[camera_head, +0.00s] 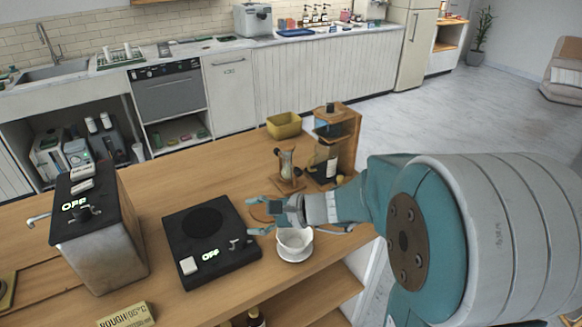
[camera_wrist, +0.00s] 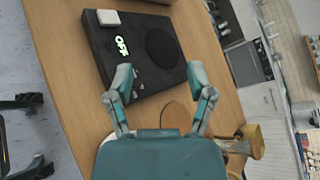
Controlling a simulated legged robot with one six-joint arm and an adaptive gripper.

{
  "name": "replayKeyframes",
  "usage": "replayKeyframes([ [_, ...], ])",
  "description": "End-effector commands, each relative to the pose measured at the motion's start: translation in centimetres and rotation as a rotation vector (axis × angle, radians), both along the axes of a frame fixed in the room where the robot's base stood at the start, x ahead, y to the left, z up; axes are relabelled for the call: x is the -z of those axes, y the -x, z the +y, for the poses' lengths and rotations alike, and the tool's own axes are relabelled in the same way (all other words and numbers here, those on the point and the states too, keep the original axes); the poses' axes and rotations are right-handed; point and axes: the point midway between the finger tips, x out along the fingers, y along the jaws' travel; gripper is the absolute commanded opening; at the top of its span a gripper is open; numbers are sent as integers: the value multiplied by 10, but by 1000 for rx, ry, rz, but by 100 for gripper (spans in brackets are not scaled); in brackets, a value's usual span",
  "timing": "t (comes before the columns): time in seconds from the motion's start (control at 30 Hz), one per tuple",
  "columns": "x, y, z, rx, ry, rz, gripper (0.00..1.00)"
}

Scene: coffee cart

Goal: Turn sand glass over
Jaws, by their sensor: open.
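The sand glass (camera_head: 287,165) appears to be the small glass piece with a wooden base, upright on the wooden counter in the head view. In the wrist view a wooden-framed piece (camera_wrist: 250,140) at lower right, partly hidden by my gripper, may be the same sand glass. My gripper (camera_head: 252,216) is open and empty, nearer the camera than the sand glass and apart from it. It points left toward the black hot plate.
The black hot plate (camera_head: 210,240) lies left of my gripper. A white cup (camera_head: 295,240) on a saucer stands close below it. A wooden rack (camera_head: 345,140) stands beside the sand glass, and a yellow bin (camera_head: 284,125) behind. A metal boiler (camera_head: 100,240) stands far left.

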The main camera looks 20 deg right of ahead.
Motion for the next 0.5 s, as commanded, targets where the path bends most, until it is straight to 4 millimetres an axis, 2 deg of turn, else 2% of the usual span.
replayKeyframes([
  [0.03, 8, -18, -16, 88, -89, 26, 69],
  [0.1, 16, -43, -42, 214, -212, 43, 69],
  [0.23, 40, -80, -100, 461, -419, 63, 69],
  [0.3, 55, -94, -132, 588, -512, 65, 69],
  [0.4, 76, -105, -171, 739, -611, 60, 69],
  [0.5, 89, -109, -195, 838, -667, 51, 69],
])
